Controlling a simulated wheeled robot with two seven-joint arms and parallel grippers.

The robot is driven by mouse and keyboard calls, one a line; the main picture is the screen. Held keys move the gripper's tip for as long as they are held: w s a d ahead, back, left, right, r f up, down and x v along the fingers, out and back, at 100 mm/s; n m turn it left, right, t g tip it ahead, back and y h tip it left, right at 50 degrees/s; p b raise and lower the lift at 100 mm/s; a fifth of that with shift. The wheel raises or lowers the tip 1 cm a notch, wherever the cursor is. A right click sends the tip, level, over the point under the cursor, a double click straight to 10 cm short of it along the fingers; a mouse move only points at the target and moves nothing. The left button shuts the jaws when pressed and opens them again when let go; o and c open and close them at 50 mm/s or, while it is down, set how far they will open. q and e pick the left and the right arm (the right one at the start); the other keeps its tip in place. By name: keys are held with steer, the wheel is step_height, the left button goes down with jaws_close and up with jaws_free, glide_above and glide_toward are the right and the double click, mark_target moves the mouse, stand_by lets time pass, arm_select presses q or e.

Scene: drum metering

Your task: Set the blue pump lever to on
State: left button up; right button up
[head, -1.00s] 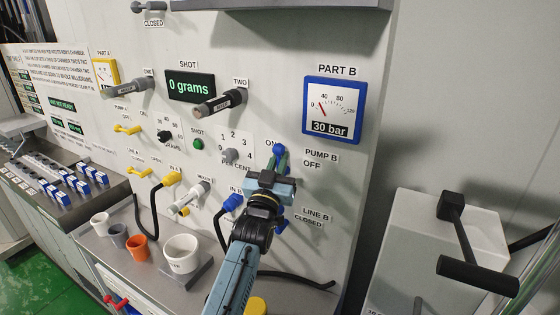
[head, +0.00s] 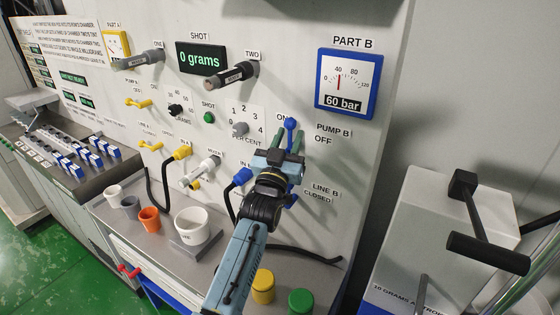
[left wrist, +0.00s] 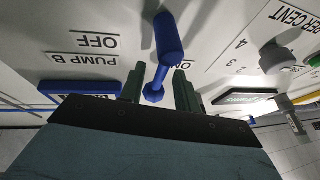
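The blue pump lever (head: 291,124) is on the grey panel, between the ON label and the PUMP B / OFF labels. Its handle points up, beside ON. In the left wrist view the lever (left wrist: 169,42) shows as a blue rod with a thick round end. My left gripper (head: 290,141) is just below the handle end, its green fingers spread. In the left wrist view the left gripper (left wrist: 158,72) has one finger on each side of the lever's lower part, with visible gaps. The blue PART B gauge (head: 346,84) reads 60 bar. My right gripper is not in view.
A blue LINE B lever (head: 291,200) sits below, partly behind my left arm. The blue IN B hose fitting (head: 241,177) is to the left. Cups, including a white one (head: 191,226), stand on the shelf. A black-handled crank (head: 487,253) stands at the right.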

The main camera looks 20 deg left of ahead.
arm_select(q)
steer(key=b+v, duration=0.2)
steer(key=v, duration=1)
steer(key=shift+s, duration=0.15)
